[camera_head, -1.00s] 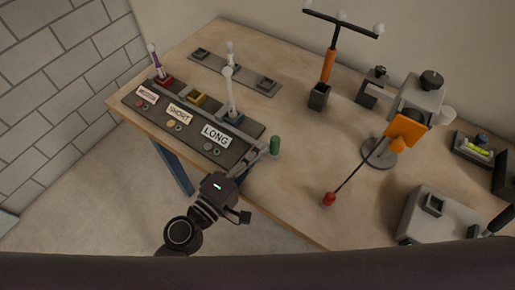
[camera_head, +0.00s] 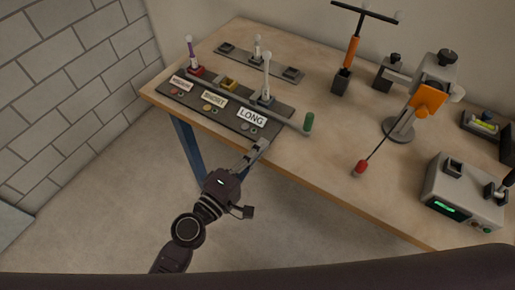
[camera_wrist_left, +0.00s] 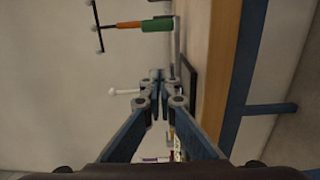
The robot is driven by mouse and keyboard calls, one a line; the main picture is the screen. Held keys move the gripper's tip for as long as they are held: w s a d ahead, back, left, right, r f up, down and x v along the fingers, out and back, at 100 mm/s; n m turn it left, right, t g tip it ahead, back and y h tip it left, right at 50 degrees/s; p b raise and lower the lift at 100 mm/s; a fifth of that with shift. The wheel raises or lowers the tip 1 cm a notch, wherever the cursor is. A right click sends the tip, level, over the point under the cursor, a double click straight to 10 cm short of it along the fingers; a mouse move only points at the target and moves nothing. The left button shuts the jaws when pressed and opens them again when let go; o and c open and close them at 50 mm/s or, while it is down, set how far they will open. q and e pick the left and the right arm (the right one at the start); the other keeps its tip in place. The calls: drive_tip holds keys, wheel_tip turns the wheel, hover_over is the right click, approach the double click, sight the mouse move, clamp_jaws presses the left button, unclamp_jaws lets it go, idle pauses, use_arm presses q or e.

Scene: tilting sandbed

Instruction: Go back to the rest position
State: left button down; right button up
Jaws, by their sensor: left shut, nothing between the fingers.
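My left gripper (camera_head: 262,144) is in front of the wooden table (camera_head: 300,165), near the front edge of the dark panel with the LONG label (camera_head: 251,117). It is shut and holds nothing. It also shows in the left wrist view (camera_wrist_left: 157,75), fingers together at the centre. The panel carries small labels and several buttons, with upright white-tipped rods (camera_head: 266,75) in holders behind them. My right gripper is in neither view now.
An orange-handled T-shaped tool (camera_head: 351,55) stands upright on the table. A clamp stand with an orange block (camera_head: 428,98) holds a thin rod with a red tip (camera_head: 361,167). A grey box with a green display (camera_head: 462,195) sits at the right. The floor left of the table is clear.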

use_arm(q)
drive_tip(key=s+a+f+m+g+y, duration=0.25)
drive_tip(key=s+f+m+g, duration=0.45)
drive_tip(key=s+m, duration=0.35)
drive_tip(key=s+a+f+m+g+y, duration=0.1)
drive_tip(key=s+a+f+y, duration=0.15)
drive_tip(key=a, duration=0.45)
drive_tip(key=s+a+f+g+y, duration=0.1)
drive_tip(key=s+a+g+y, duration=0.2)
drive_tip(key=a, duration=0.4)
drive_tip(key=s+a+f+m+y, duration=0.1)
drive_tip(key=s+a+f+y, duration=0.2)
drive_tip(key=a, duration=0.4)
wheel_tip(320, 180, down, 26)
drive_tip(key=s+r+g, duration=0.1)
drive_tip(key=s, duration=0.2)
drive_tip(key=s+a+f+g, duration=0.1)
drive_tip(key=s+a+f, duration=0.2)
drive_tip(key=s+f, duration=1.3)
drive_tip(key=shift+s+f, duration=0.2)
drive_tip(key=shift+s, duration=0.15)
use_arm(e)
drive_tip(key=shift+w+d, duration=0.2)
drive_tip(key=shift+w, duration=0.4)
